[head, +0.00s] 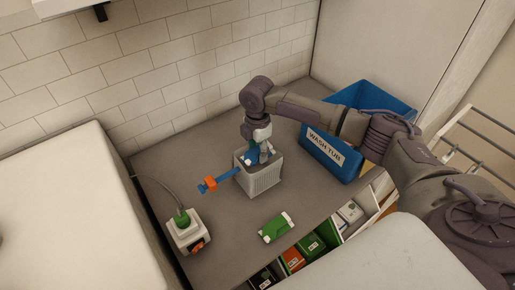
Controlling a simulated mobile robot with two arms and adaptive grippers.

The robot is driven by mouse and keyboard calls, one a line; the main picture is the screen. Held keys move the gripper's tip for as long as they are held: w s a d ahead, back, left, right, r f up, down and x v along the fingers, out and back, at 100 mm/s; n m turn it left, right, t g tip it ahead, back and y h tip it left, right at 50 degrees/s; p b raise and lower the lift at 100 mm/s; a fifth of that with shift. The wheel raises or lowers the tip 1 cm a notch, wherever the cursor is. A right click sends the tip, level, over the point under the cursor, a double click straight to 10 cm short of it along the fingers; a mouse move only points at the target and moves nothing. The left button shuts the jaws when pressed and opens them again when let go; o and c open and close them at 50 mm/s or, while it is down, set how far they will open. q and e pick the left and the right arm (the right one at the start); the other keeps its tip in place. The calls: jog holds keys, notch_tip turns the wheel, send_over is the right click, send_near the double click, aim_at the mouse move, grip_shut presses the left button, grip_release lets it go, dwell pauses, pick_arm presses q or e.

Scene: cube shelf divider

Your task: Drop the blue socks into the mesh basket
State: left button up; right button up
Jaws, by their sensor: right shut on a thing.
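My right gripper (261,153) points down at the mouth of the mesh basket (262,183), a small light grey container in the middle of the grey top. It is shut on the blue socks (251,158), a small blue bundle that shows at the fingers, mostly hidden by them. The bundle is at the level of the basket's rim; I cannot tell whether it touches the inside. My left gripper is not in view.
A blue tub (336,158) labelled WASH TUB stands right of the basket, behind my right arm. A green-and-white item (277,227) lies in front. A white box (187,237) stands at left.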

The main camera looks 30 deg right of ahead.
jog(key=o, duration=1.1)
jog(key=shift+r, duration=0.15)
jog(key=shift+r+p, duration=1.05)
jog(key=shift+r, duration=2.85)
jog(key=shift+f, duration=0.1)
